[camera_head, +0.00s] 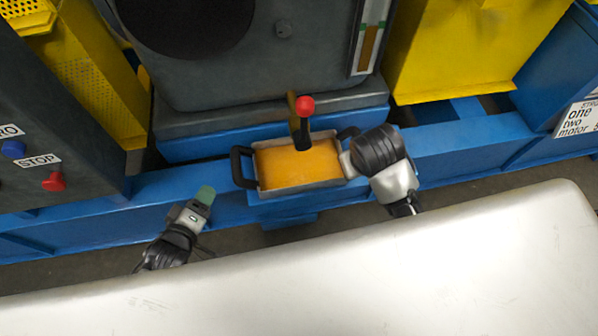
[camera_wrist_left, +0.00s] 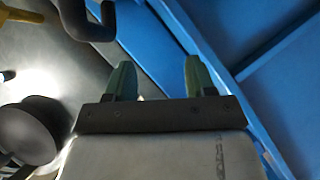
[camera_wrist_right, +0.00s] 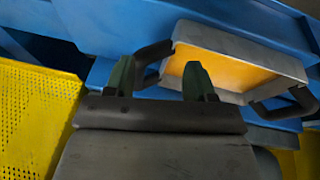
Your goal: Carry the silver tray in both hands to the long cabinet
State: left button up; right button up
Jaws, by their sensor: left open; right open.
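The silver tray (camera_head: 300,188) has an orange inside and a dark loop handle at each end. It lies level against the blue machine base. My left gripper (camera_head: 207,195) is open and empty, left of and apart from the left handle (camera_head: 238,167). A dark loop, probably that handle, shows in the left wrist view (camera_wrist_left: 88,22) beyond the fingers. My right gripper (camera_head: 347,165) is open at the right handle (camera_head: 350,133). In the right wrist view the handle (camera_wrist_right: 150,53) appears between the fingertips, beside the tray rim (camera_wrist_right: 240,42). I cannot identify the long cabinet.
A red-knobbed lever (camera_head: 305,106) stands at the tray's back edge. The grey machine housing (camera_head: 255,80) rises behind it. A control panel with a red stop button (camera_head: 54,181) is at left. Yellow guards (camera_head: 450,60) and blue beams (camera_head: 460,150) flank the tray.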

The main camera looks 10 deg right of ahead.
aim_at(237, 168)
jog(key=shift+m+t+h, duration=0.3)
jog(key=shift+m+h, duration=0.2)
jog(key=w+r, duration=0.1)
jog(key=w+r+b, duration=0.1)
jog(key=r, duration=0.1)
jog(key=w+r+b, duration=0.1)
jog(key=r, duration=0.1)
jog(key=shift+d, duration=0.35)
jog(key=shift+r+b, duration=0.3)
jog(key=shift+r, duration=0.15)
pick_arm(q)
jog(key=n+h, duration=0.1)
jog(key=h, duration=0.2)
jog(key=s+d+r+n+h, duration=0.1)
jog(key=h, duration=0.4)
jog(key=shift+s+d+r+n+h, duration=0.2)
jog(key=shift+s+r+n+h, duration=0.1)
jog(key=shift+s+n, duration=0.1)
pick_arm(e)
jog(key=shift+w+f, duration=0.1)
pick_arm(q)
jog(key=x, duration=1)
jog(key=shift+w+d, duration=0.25)
jog(key=shift+d, duration=0.05)
pick_arm(e)
jog(key=x, duration=1)
jog(key=shift+w+d+f, duration=0.15)
jog(key=shift+d+f, duration=0.05)
jog(key=shift+f, duration=0.1)
